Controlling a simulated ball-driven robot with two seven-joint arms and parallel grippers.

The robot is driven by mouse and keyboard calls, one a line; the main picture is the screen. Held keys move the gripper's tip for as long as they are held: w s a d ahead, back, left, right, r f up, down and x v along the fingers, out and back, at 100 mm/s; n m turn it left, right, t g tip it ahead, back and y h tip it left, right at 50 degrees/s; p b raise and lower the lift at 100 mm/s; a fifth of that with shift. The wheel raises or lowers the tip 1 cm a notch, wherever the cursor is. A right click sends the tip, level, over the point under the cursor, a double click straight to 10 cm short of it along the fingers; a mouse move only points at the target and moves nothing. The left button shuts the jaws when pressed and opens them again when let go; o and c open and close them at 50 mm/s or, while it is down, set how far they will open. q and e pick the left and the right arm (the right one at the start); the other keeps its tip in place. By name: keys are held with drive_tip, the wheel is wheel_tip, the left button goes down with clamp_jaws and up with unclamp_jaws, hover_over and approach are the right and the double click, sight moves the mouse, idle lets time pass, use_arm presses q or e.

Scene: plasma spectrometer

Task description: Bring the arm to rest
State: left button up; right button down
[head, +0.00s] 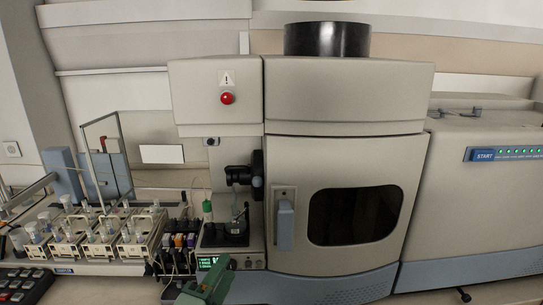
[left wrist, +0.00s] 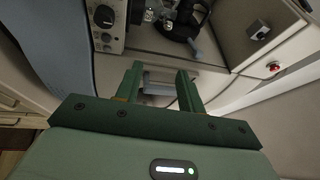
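My right gripper does not show in either view.
The spectrometer (head: 345,95) fills the middle, with a dark window (head: 355,215) and a blue-grey door handle (head: 285,222). A red button (head: 227,98) sits at its upper left. A rack of glass vessels (head: 95,240) stands at left.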

use_arm(q)
drive_tip(key=s+a+f+n+g+y, duration=0.6)
drive_tip(key=s+a+f+n+y, duration=0.3)
drive_tip(key=a+f+n, duration=0.3)
drive_tip(key=s+a+f+n+g+y, duration=0.1)
drive_tip(key=s+a+f+g, duration=0.25)
drive_tip(key=s, duration=0.25)
drive_tip(key=s+a+f+n+g+y, duration=0.1)
drive_tip(key=s+a+f+g, duration=0.15)
drive_tip(key=s+a, duration=0.3)
drive_tip(key=s+d+f+g+h+b, duration=0.1)
drive_tip(key=s+d+f, duration=0.15)
drive_tip(key=f, duration=0.95)
drive_tip(key=s+d+f+g+h, duration=0.1)
drive_tip(key=s+d+f+g, duration=0.15)
drive_tip(key=f, duration=1.05)
drive_tip(key=s+f+n+g+h+b, duration=0.1)
drive_tip(key=s+f+n, duration=0.3)
drive_tip(key=s+f, duration=1.3)
drive_tip(key=s+g+h, duration=0.1)
drive_tip(key=s, duration=0.2)
drive_tip(key=shift+f, duration=0.3)
drive_tip(key=shift+w+d, duration=0.1)
